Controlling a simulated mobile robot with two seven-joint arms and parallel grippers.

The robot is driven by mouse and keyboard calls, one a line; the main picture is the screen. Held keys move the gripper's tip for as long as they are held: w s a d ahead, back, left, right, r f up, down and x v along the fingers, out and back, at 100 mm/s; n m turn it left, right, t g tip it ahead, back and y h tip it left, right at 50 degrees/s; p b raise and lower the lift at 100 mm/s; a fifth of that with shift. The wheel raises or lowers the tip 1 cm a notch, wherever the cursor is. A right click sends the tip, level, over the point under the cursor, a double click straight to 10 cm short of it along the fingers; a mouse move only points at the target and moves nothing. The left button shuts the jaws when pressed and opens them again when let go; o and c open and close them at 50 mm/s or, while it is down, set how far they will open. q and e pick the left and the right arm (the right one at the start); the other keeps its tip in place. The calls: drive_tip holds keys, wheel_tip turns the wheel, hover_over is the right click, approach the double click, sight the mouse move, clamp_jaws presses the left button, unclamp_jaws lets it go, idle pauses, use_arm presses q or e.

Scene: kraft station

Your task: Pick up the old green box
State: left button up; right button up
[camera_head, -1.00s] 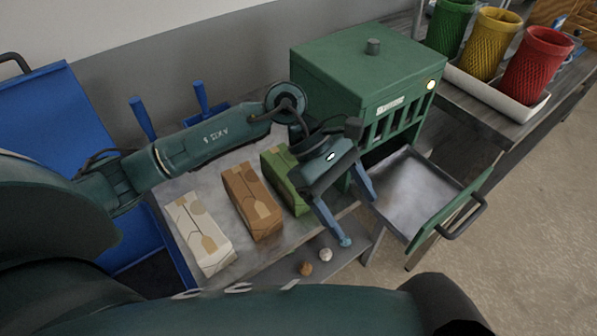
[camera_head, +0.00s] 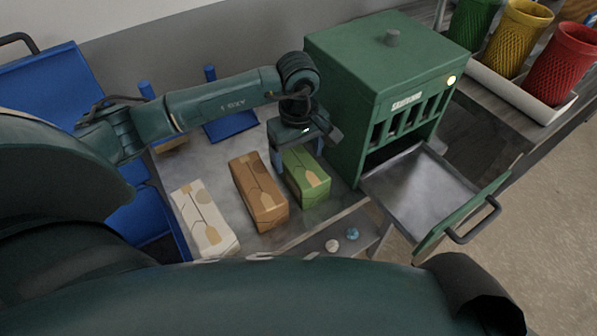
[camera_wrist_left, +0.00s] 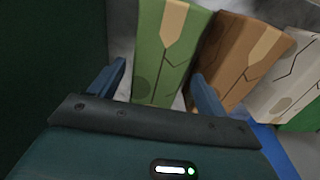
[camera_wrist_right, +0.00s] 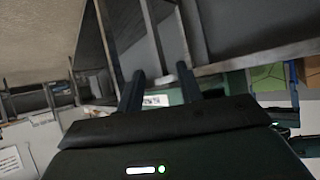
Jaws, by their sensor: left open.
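The green box (camera_head: 308,180) lies on the grey table, rightmost in a row of three, beside the green cabinet. My left gripper (camera_head: 297,160) points down over its far end. In the left wrist view the green box (camera_wrist_left: 166,50) shows between the two open fingers (camera_wrist_left: 158,88), with no clear contact. The brown box (camera_head: 258,195) is just left of it, and the cream box (camera_head: 204,220) is further left. My right gripper (camera_wrist_right: 160,88) shows only in its own wrist view, its fingers apart with nothing held between them.
The green cabinet (camera_head: 345,90) stands close right of the gripper, its drawer (camera_head: 420,190) pulled out. Two small balls, one white (camera_head: 332,246) and one blue (camera_head: 352,233), lie below the table's front edge. Red (camera_head: 560,65) and yellow (camera_head: 520,38) baskets stand far right.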

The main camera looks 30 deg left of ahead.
use_arm(q)
drive_tip(key=shift+f+p, duration=0.45)
drive_tip(key=shift+f, duration=1.95)
drive_tip(key=c, duration=0.8)
